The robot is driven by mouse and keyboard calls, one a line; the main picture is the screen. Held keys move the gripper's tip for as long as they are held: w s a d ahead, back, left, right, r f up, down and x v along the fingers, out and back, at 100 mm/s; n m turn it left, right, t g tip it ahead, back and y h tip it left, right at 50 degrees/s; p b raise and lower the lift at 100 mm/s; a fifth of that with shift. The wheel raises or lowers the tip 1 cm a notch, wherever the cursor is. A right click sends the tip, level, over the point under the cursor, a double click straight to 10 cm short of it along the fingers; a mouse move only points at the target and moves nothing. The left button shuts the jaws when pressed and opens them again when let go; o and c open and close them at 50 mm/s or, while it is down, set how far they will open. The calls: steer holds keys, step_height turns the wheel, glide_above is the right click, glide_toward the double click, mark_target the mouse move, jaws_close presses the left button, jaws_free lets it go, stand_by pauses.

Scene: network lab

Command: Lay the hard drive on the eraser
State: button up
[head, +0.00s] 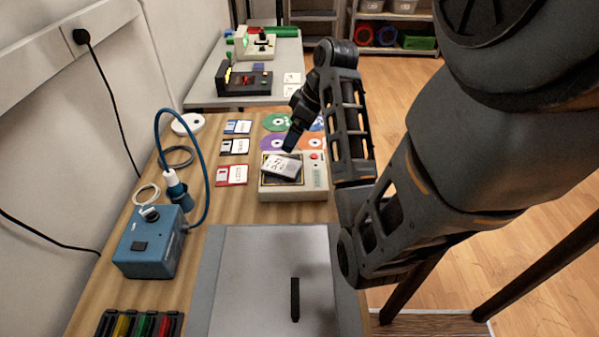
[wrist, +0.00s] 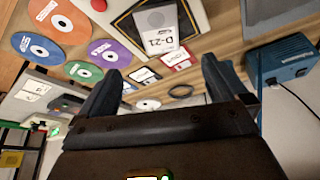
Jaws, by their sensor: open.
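The hard drive (head: 283,166) is a silver-grey block with a white label, marked D-21 in the wrist view (wrist: 158,32). It lies askew on the dark, yellow-edged pad of the eraser (head: 291,193), a beige box with a red button. The eraser shows partly at the top of the wrist view (wrist: 194,12). My gripper (head: 289,146) is just above and behind the drive in the head view. In the wrist view my gripper (wrist: 162,72) has its fingers wide apart, with nothing held between them and the drive beyond them.
Discs (head: 275,122) and floppy disks (head: 232,175) lie around the eraser. A blue box (head: 150,242) with a cable stands at the left. A grey mat (head: 255,276) in front holds a thin black bar (head: 295,299); the rest of it is clear.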

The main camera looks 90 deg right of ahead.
steer(key=w+a+f+t+h, duration=0.1)
steer(key=w+a+f, duration=0.75)
steer(key=a, duration=0.75)
steer(key=w+a+f+t, duration=0.1)
steer(key=a, duration=0.3)
steer(key=a+t+h, duration=0.1)
steer(key=a, duration=0.2)
steer(key=shift+w+a+f, duration=0.2)
steer(key=shift+w+a, duration=0.05)
steer(key=shift+t, duration=0.8)
steer(key=a, duration=0.2)
steer(key=s+a, duration=0.1)
steer(key=a, duration=0.1)
steer(key=s+a+r, duration=0.1)
steer(key=a, duration=0.1)
steer(key=s+a+r+n+t+y, duration=0.3)
steer(key=s+a+r+t, duration=0.3)
steer(key=s+a+r, duration=0.5)
step_height(320, 180, up, 3)
steer(key=shift+s+a+f+n, duration=0.1)
steer(key=shift+s+a+n, duration=0.2)
steer(key=shift+s, duration=0.1)
